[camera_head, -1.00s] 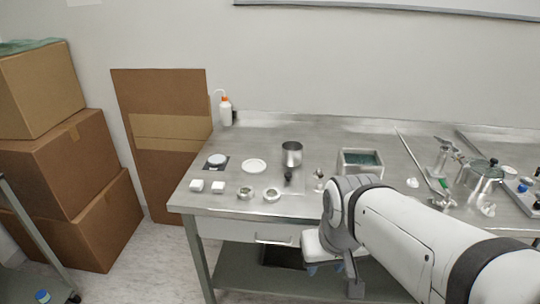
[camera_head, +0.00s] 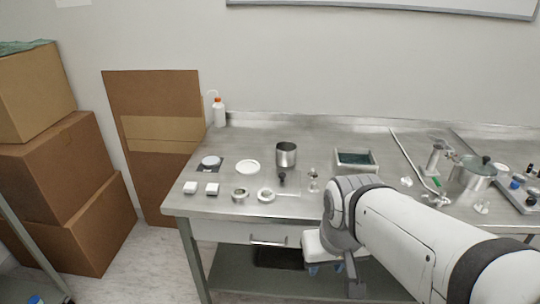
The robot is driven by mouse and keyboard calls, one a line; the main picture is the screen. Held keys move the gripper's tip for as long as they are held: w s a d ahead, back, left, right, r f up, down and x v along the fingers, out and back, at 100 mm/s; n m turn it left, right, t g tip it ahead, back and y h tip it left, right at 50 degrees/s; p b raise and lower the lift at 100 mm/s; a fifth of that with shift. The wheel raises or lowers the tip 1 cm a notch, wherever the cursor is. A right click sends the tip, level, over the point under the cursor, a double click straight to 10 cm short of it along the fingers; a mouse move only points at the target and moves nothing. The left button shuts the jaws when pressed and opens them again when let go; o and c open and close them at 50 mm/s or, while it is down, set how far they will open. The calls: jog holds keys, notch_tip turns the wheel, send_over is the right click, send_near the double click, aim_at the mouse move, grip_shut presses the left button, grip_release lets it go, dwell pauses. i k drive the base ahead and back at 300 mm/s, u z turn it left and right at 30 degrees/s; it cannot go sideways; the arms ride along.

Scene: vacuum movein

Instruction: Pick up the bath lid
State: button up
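A steel pot (camera_head: 466,181) stands on the right of the bench, with a glassy lid with a dark knob (camera_head: 482,166) on top. A rectangular steel tub (camera_head: 342,168) with a dark green inside stands at the middle back. A flat white disc (camera_head: 248,166) lies on the left half. I cannot tell for sure which piece is the bath lid. My gripper (camera_head: 314,268) hangs at the bench's front edge, low in front of the drawer and away from these things. Its fingers are small and partly hidden, so its opening is unclear.
A long rod (camera_head: 408,152) lies near the pot. Cardboard boxes (camera_head: 70,155) stand left.

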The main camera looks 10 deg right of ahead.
aim_at(285, 182)
jog(key=z, duration=2.55)
jog(key=k, duration=1.5)
jog(key=u, duration=2.05)
jog(key=i, duration=1)
jog(key=u, duration=0.05)
